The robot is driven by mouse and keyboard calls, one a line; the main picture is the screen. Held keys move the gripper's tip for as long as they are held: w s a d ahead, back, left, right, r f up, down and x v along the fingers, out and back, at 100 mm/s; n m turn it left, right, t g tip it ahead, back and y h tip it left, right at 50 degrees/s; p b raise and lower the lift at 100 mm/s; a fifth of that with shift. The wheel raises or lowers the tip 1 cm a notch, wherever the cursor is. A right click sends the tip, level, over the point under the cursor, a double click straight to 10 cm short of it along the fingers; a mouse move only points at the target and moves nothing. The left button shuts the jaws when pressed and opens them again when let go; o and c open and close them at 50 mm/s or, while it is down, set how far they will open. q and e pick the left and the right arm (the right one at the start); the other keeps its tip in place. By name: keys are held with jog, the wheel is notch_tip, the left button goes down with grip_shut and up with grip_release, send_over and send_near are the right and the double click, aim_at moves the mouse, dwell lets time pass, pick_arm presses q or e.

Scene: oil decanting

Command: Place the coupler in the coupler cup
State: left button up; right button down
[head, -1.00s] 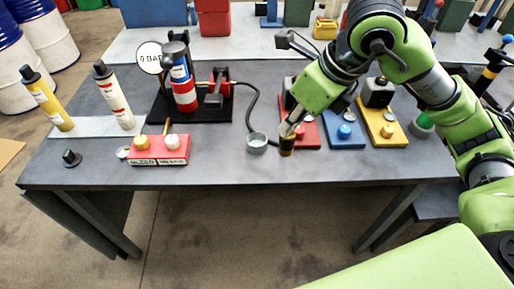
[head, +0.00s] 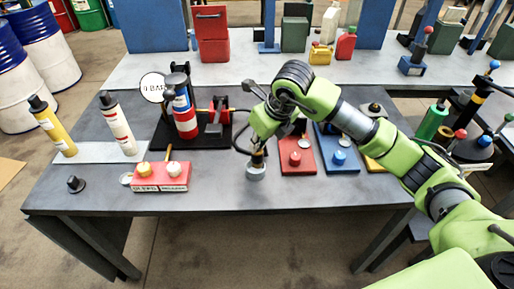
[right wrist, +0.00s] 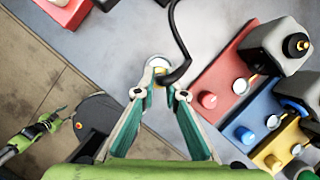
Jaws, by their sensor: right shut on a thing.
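My right gripper (head: 257,152) is shut on the coupler (head: 259,160), a small dark piece on the end of the black hose. It holds the coupler upright right over the coupler cup (head: 256,174), a small round grey cup near the table's front edge. In the right wrist view the cup's pale rim (right wrist: 157,62) shows just beyond the fingertips (right wrist: 160,92), with the hose end partly across it. Whether the coupler's lower end is inside the cup or just above it, I cannot tell. A green arm of mine shows small at the left of that view.
A red block (head: 296,158) and a blue block (head: 341,150) with knobs stand right of the cup. The pump stand (head: 165,134) is behind. The front table strip is mostly clear.

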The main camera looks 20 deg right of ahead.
aim_at(257, 156)
jog(key=shift+w+f, duration=0.25)
jog(key=shift+f, duration=0.1)
notch_tip(257, 156, down, 2)
jog(key=shift+w+a+f+p, duration=0.1)
jog(key=shift+w+f+p, duration=0.05)
jog(key=shift+p, duration=0.75)
jog(key=shift+f, duration=0.55)
jog(key=shift+f, duration=0.1)
jog(key=c, duration=2.1)
grip_release()
